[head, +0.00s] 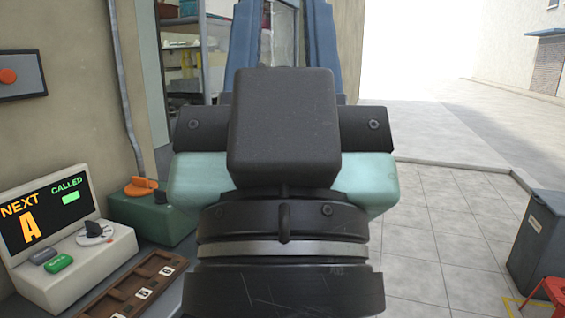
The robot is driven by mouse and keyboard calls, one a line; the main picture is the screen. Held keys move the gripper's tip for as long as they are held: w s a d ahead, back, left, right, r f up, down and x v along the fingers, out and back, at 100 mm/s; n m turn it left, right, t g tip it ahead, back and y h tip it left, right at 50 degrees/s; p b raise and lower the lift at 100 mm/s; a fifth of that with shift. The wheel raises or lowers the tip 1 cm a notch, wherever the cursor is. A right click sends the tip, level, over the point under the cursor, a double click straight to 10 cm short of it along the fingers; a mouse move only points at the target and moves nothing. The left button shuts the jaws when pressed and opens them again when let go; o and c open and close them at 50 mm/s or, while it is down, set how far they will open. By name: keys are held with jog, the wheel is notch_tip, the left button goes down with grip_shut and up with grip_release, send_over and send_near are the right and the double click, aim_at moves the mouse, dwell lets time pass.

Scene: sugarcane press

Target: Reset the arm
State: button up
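My gripper (284,32) is in the middle of the head view, seen from behind and pointing away from me. Its two blue fingers stand apart on either side of a gap, with shelving and a glass pane showing through. The finger tips reach the top edge of the picture. Nothing shows between the fingers, though the black block on my wrist hides their lower part. My black and teal wrist fills the centre and hides what lies behind it.
At left, a counter carries a display unit (60,225) reading NEXT A and CALLED, a green box with an orange lever (150,212) and a brown slotted tray (128,290). A wall panel has an orange button (8,76). A grey bin (540,245) stands right. Tiled floor (450,225) is open between.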

notch_tip(320, 180, up, 22)
jog(key=p, duration=2)
jog(key=shift+f, duration=0.2)
